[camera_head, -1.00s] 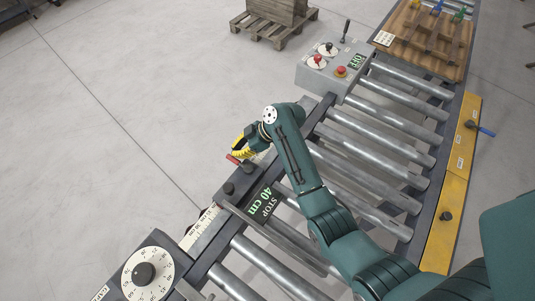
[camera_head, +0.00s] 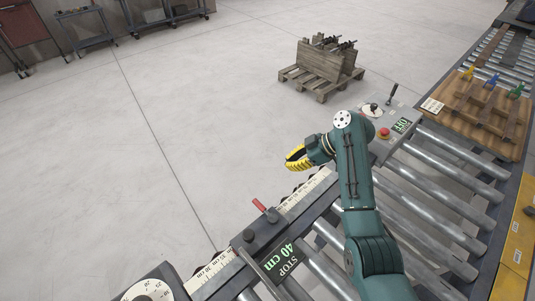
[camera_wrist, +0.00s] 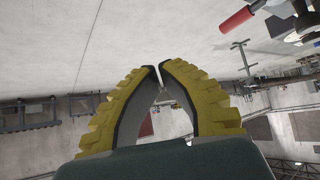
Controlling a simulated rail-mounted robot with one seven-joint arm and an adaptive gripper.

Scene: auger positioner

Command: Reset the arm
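My gripper (camera_head: 292,160) has yellow fingers and hangs in the air over the floor, left of the conveyor, beyond the stop and clear of it. In the wrist view its fingertips (camera_wrist: 159,70) almost meet, with a thin gap and nothing held between them. My teal arm (camera_head: 357,190) is bent and reaches over the conveyor rollers. The red handle (camera_head: 259,205) of the stop lies below and left of the gripper, apart from it. A red handle (camera_wrist: 237,20) also shows at the upper right of the wrist view.
The stop (camera_head: 278,259) reads "STOP 40 cm" beside a ruler (camera_head: 302,195). A control box (camera_head: 393,130) with a red button and an "OFF" display stands right of the gripper. A wooden pallet with a crate (camera_head: 327,66) stands behind. The floor at left is clear.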

